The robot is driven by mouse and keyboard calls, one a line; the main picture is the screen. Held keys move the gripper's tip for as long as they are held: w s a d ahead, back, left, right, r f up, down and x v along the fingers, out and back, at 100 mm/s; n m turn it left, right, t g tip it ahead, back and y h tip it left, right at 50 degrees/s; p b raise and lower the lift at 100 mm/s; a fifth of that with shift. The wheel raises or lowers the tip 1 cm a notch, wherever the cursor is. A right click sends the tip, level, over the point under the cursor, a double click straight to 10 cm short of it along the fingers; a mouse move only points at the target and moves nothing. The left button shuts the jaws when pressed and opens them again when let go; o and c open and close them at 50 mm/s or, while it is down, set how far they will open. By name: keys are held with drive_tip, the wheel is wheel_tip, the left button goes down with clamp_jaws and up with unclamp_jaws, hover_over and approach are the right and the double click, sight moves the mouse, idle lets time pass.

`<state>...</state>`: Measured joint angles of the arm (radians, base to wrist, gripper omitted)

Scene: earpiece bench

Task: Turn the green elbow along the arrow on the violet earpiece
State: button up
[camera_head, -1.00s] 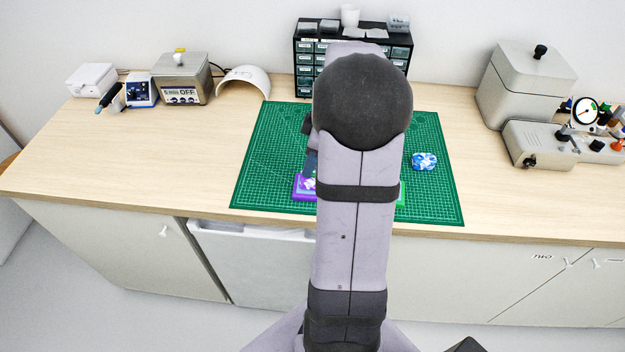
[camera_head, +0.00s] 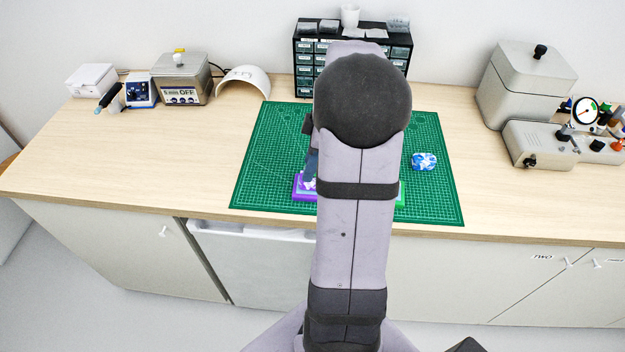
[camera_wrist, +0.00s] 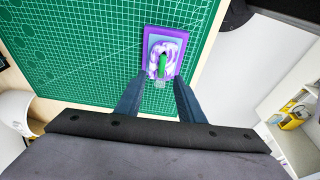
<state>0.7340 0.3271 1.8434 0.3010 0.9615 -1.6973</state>
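In the wrist view the violet-and-white swirled earpiece (camera_wrist: 154,48) sits on a holder with a violet rim (camera_wrist: 165,30) and blue inside. The green elbow (camera_wrist: 162,66) stands on it, with a short clear piece (camera_wrist: 160,82) at its near end. My gripper (camera_wrist: 160,79) is open, its two dark fingers apart on either side of the elbow's near end. I cannot tell whether either finger touches anything. In the head view the violet holder (camera_head: 304,194) shows left of my arm, which hides part of it. The arrow cannot be made out.
The green cutting mat (camera_head: 265,150) lies under the holder. A blue-and-white swirled piece (camera_head: 424,161) lies right of my arm, and a green edge (camera_head: 401,200) shows beside it. A drawer cabinet (camera_head: 304,75) stands behind. The mat's left part is clear.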

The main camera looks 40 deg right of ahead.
drive_tip(key=b+v, duration=0.1)
drive_tip(key=v, duration=0.6)
drive_tip(key=shift+r, duration=0.15)
idle(0.5)
drive_tip(key=s+a+f+m, duration=0.3)
drive_tip(key=a+f, duration=0.1)
drive_tip(key=a, duration=0.4)
drive_tip(key=s+a+f+m+g+h, duration=0.1)
drive_tip(key=s+a+f+m, duration=0.2)
drive_tip(key=a, duration=0.5)
drive_tip(key=s+a+f+m+g, duration=0.1)
drive_tip(key=s+a+f+m, duration=0.2)
drive_tip(key=s+a+f, duration=0.2)
drive_tip(key=a+f, duration=0.1)
drive_tip(key=a, duration=0.1)
drive_tip(key=shift+a+h, duration=0.4)
idle(0.5)
